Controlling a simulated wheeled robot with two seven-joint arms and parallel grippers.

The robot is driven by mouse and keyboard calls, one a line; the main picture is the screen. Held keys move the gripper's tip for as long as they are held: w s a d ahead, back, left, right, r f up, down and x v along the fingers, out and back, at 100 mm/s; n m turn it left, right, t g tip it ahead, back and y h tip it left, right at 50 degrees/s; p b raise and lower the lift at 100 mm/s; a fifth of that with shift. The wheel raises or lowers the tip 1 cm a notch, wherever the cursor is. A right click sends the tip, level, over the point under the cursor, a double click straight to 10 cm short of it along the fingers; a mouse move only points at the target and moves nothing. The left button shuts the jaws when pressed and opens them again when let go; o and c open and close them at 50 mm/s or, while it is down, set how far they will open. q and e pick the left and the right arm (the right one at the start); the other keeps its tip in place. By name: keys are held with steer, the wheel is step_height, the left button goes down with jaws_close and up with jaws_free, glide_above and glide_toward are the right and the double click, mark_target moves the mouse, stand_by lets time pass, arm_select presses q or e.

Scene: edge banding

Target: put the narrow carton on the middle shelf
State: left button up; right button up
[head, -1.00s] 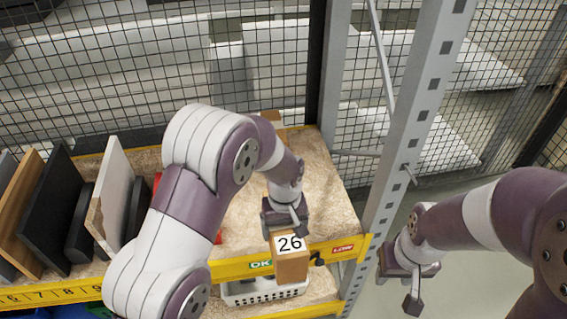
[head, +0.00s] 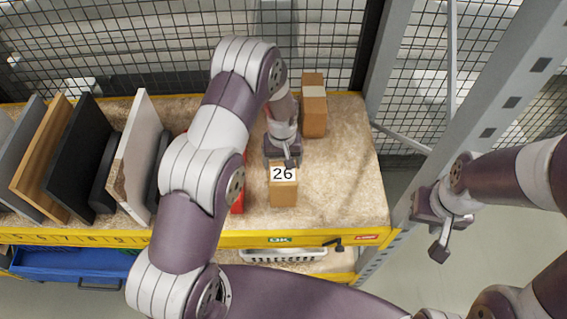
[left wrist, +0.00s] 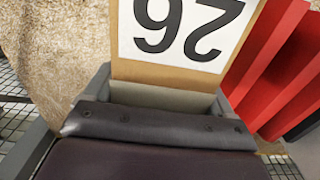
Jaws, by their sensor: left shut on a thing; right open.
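The narrow carton (head: 284,192) is brown with a white label reading 26. In the head view it is over the front part of the wooden shelf board (head: 340,185), above the yellow front beam in the picture. My left gripper (head: 283,160) is shut on the carton from behind its top. The carton fills the upper middle of the left wrist view (left wrist: 185,35), with the label upside down. I cannot tell whether its base touches the board. My right gripper (head: 440,228) is open and empty, right of the shelf.
A second brown carton (head: 314,105) stands at the back of the board. Upright panels (head: 80,150) fill the left side, with a red item (head: 238,198) beside the carton. A white basket (head: 282,256) and blue bin (head: 70,262) sit below. A grey post (head: 500,100) rises at right.

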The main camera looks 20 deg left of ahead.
arm_select(q)
steer(key=f, duration=0.1)
steer(key=f+p, duration=0.1)
steer(key=f, duration=0.1)
steer(key=shift+s+f, duration=0.15)
steer(key=shift+s, duration=0.2)
steer(key=shift+w+f, duration=0.15)
steer(key=shift+f, duration=0.1)
steer(key=o, duration=1.1)
steer(key=shift+o, duration=0.4)
steer(key=shift+r, duration=0.2)
